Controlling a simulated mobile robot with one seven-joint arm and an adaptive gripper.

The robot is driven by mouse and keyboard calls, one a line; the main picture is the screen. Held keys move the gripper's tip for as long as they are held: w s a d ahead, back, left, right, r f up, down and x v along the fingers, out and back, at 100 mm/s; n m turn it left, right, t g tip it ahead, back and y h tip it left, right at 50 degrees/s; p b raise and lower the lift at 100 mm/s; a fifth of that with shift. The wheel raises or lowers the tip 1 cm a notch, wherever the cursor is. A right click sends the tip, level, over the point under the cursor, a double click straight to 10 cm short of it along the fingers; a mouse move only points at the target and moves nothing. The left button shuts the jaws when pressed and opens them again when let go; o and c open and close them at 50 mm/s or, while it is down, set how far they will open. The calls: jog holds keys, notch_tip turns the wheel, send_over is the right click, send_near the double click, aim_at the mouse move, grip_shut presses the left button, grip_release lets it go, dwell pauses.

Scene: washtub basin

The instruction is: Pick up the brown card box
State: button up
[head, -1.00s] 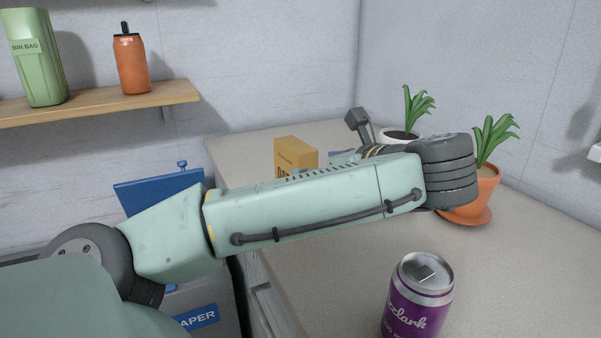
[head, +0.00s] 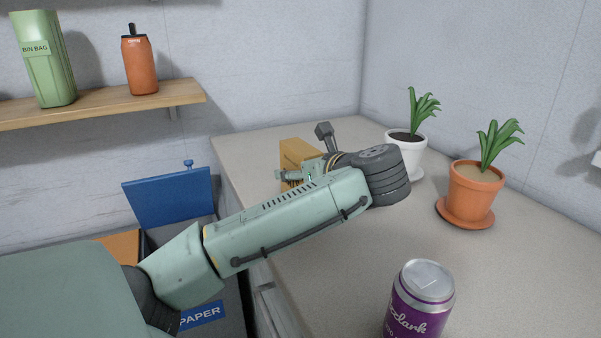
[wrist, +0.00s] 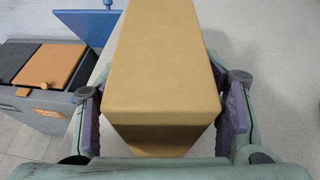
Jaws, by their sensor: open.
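The brown card box (head: 299,153) stands on the light counter near its back left part, partly hidden behind my arm in the head view. In the wrist view the box (wrist: 163,75) fills the middle, with its top and near face showing. My gripper (wrist: 160,118) is open, with one purple-padded finger on each side of the box. A gap shows on the right side; the left finger is close to the box, and I cannot tell if it touches. In the head view my gripper (head: 300,177) is at the near side of the box.
A white-potted plant (head: 407,150) and a terracotta-potted plant (head: 472,191) stand right of my arm. A purple can (head: 419,303) is at the front. A bin with a raised blue lid (head: 168,197) stands left of the counter. The counter's right middle is clear.

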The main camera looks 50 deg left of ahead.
jog(key=shift+c, duration=0.2)
jog(key=c, duration=1.2)
